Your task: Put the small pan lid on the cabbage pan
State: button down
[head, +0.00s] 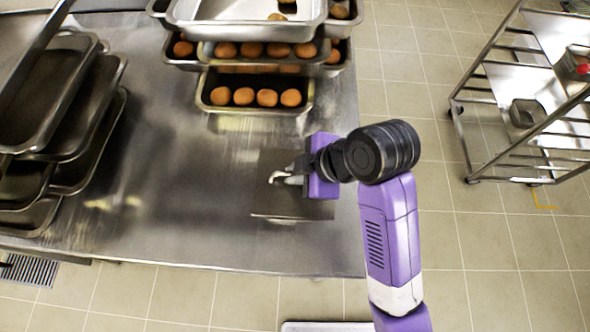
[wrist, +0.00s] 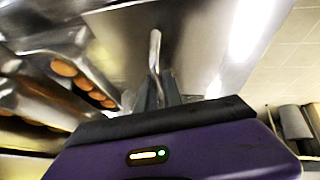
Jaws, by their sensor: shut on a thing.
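My gripper (head: 284,178) is over the right part of the steel table. It is shut on the handle of a flat, rectangular metal lid, which I take to be the small pan lid (head: 290,207). The lid's dark, shiny face blends with the table in the head view, so its height above the table is hard to tell. In the wrist view, the curved handle (wrist: 154,45) rises from between my fingers (wrist: 160,88), with the grey lid plate (wrist: 112,40) behind it. I cannot make out a pan with cabbage in either view.
Stacked pans of round orange-brown food (head: 255,97) stand at the table's back. Empty metal pans (head: 75,125) are stacked at the left. The steel table (head: 190,220) between is mostly clear. A wheeled rack (head: 520,110) stands right, across tiled floor.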

jog(key=shift+f, duration=0.35)
dwell(0.3)
jog(key=c, duration=1.4)
grip_release()
jog(key=v, duration=0.6)
jog(key=shift+d+r, duration=0.15)
jog(key=shift+r, duration=0.2)
jog(key=shift+s+d+r+p, duration=0.2)
jog(key=shift+d+r+p, duration=0.1)
jog(key=shift+r+p, duration=0.1)
